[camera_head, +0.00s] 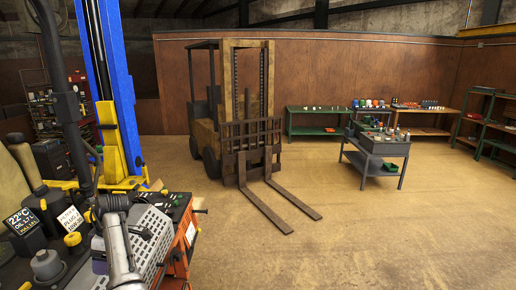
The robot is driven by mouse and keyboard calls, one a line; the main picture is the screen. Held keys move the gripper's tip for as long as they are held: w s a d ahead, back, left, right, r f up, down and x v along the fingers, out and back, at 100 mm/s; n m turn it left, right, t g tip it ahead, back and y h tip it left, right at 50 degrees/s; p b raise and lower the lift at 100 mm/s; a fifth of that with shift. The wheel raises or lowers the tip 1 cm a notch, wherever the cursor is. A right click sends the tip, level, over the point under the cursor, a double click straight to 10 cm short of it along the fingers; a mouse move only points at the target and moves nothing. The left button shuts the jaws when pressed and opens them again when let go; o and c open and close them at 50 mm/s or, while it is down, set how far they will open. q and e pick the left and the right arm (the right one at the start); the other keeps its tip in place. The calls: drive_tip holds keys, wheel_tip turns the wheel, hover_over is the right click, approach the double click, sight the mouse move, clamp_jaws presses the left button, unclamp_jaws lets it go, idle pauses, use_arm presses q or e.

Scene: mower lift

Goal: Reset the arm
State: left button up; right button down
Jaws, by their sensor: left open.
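My left gripper (118,208) is at the lower left, with its grey metal wrist below it. It is over or beside a machine with a grey perforated panel (158,232). I cannot tell whether it touches the machine, and nothing shows clearly between its jaws. My right gripper is not in view.
A blue and yellow lift post (121,90) rises close behind the machine. A forklift (205,120) stands beyond, with its forks low over the floor. A grey cart (385,146) and green workbenches (310,131) are to the right. Open floor (400,235) fills the lower right.

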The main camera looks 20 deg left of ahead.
use_arm(q)
drive_tip(key=r+m+t, duration=0.1)
drive_tip(key=w+a+r+m+t, duration=0.1)
drive_tip(key=m, duration=0.1)
drive_tip(key=shift+w+a+r+t, duration=0.1)
drive_tip(key=shift+a+r+t, duration=0.05)
drive_tip(key=shift+r+t, duration=0.25)
wheel_tip(320, 180, up, 14)
drive_tip(key=m+t+y, duration=0.3)
drive_tip(key=m+t, duration=0.3)
drive_tip(key=s+d+r+m+t+y+b, duration=0.1)
drive_tip(key=d+r+m+t+b, duration=0.1)
drive_tip(key=d+m+t, duration=0.55)
drive_tip(key=s+d+f+m+g+h+b, duration=0.1)
drive_tip(key=s+d+f+m+h+b, duration=0.15)
drive_tip(key=s+d+f, duration=0.45)
drive_tip(key=s+d+f+m+g+h+b, duration=0.1)
drive_tip(key=s+d+f+m, duration=0.15)
drive_tip(key=d+f, duration=0.85)
drive_tip(key=s+d+f+m+g+h+b, duration=0.1)
drive_tip(key=s+d+f+m+h, duration=0.2)
drive_tip(key=d+f, duration=0.65)
drive_tip(key=s+f+g+b, duration=0.4)
drive_tip(key=s+f+g, duration=0.3)
drive_tip(key=s+f, duration=1.75)
wheel_tip(320, 180, up, 17)
drive_tip(key=w+p, duration=0.2)
drive_tip(key=p, duration=1.6)
drive_tip(key=shift+d+r+m, duration=0.15)
drive_tip(key=shift+m, duration=0.2)
